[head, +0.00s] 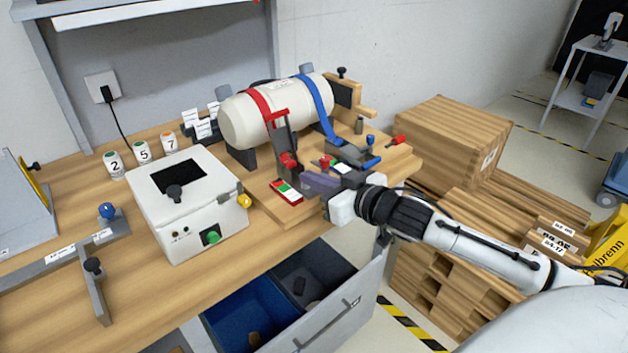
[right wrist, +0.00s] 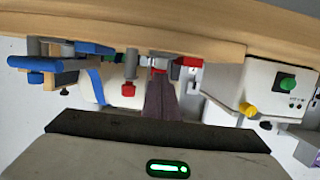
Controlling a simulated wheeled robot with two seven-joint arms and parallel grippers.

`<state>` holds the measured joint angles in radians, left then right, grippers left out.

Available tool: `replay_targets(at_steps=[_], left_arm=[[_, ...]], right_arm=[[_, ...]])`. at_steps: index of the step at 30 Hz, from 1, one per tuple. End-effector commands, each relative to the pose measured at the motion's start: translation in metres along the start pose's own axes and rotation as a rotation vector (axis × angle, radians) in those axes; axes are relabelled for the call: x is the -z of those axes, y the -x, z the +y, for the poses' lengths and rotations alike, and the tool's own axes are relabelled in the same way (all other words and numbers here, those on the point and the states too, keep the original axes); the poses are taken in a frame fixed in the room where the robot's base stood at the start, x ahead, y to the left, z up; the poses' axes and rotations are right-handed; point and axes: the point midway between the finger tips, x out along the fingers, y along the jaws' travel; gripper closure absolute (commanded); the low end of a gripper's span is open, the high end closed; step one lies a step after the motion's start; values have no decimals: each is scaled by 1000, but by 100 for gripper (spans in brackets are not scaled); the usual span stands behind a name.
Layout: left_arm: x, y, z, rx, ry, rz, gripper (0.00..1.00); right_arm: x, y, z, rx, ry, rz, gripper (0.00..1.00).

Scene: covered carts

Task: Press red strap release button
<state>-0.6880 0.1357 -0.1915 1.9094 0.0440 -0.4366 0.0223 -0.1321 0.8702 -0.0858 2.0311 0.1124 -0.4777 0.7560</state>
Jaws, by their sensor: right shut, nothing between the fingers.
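A white cylinder (head: 233,122) lies in a cradle on a wooden board, held by a red strap (head: 262,103) and a blue strap (head: 318,98). A red knob (head: 289,160) sits at the foot of the red strap's grey lever. A second red knob (head: 325,162) stands to its right; a red knob also shows left of the fingers in the right wrist view (right wrist: 129,88). My right gripper (head: 306,180) is shut and empty, low over the board, its fingertips close to the first red knob. I cannot tell if they touch. My left gripper is out of view.
A red-framed box (head: 287,191) lies just left of my right gripper. A white box with a green button (head: 211,238) stands further left. A blue handle (head: 367,163) is to the right. An open drawer (head: 340,305) juts out below the table.

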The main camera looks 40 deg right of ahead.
Motion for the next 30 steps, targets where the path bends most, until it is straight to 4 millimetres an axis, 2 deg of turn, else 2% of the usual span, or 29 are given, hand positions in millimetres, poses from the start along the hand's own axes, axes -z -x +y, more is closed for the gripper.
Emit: replay_targets(at_steps=[11,19,27,30], left_arm=[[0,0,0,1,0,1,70],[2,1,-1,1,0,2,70],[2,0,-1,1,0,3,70],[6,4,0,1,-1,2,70]], right_arm=[[-3,0,0,0,0,0,100],[-24,-6,1,-3,-2,-3,100],[-29,-5,0,-3,-4,-16,100],[-25,-4,0,-3,-4,-17,100]])
